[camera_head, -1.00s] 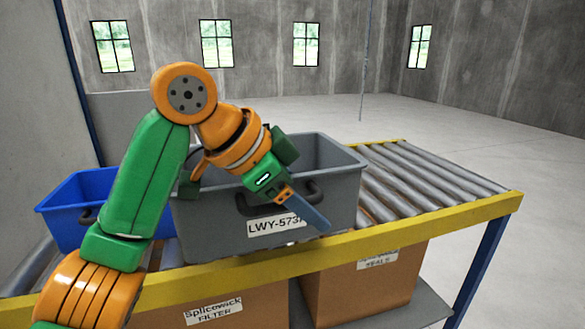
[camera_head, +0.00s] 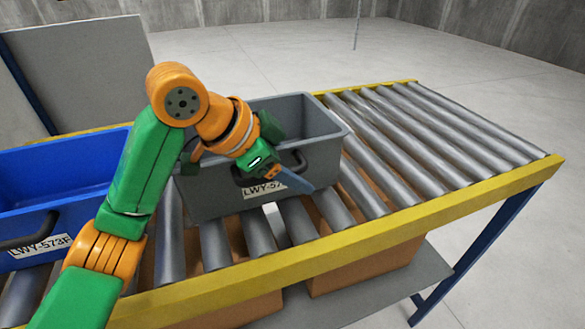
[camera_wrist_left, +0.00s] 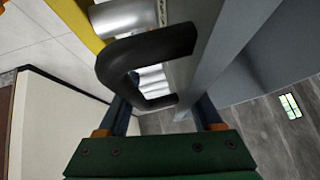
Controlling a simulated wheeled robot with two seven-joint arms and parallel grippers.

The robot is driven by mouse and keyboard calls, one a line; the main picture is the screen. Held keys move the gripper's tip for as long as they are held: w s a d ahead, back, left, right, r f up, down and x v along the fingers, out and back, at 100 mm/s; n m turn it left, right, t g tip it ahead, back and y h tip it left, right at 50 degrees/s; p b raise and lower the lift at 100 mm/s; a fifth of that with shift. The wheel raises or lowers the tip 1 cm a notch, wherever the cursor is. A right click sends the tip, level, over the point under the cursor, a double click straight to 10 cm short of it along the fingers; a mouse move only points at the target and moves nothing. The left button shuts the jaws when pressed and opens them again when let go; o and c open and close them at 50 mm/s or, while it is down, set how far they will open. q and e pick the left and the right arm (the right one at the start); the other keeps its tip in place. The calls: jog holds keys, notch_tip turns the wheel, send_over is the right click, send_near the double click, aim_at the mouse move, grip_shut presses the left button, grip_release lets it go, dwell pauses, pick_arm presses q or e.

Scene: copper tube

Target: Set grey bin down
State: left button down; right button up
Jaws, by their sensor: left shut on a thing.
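The grey bin (camera_head: 214,192) has a black handle and a white label on its near side. It is upright over the roller conveyor; whether its base rests on the rollers or hangs just above them I cannot tell. My left gripper (camera_head: 284,178) is at the bin's near side, shut on it by the handle. In the left wrist view the black handle (camera_wrist_left: 150,45) and grey bin wall (camera_wrist_left: 235,40) lie at the fingers of my left gripper (camera_wrist_left: 163,118). The exact contact is partly hidden. My right gripper is out of view.
A blue bin (camera_head: 80,178) with a label stands left of the grey bin. Bare rollers (camera_head: 430,145) stretch right. A yellow rail (camera_head: 400,235) edges the conveyor's near side. Cardboard boxes (camera_head: 365,265) sit on the shelf below.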

pick_arm(q)
jog(key=shift+w+f, duration=0.4)
jog(key=shift+f, duration=0.2)
jog(key=shift+w+f, duration=0.2)
jog(key=shift+c, duration=1.8)
grip_release()
jog(key=shift+s, duration=0.2)
jog(key=o, duration=0.3)
jog(key=shift+s, duration=0.15)
jog(key=shift+r, duration=0.1)
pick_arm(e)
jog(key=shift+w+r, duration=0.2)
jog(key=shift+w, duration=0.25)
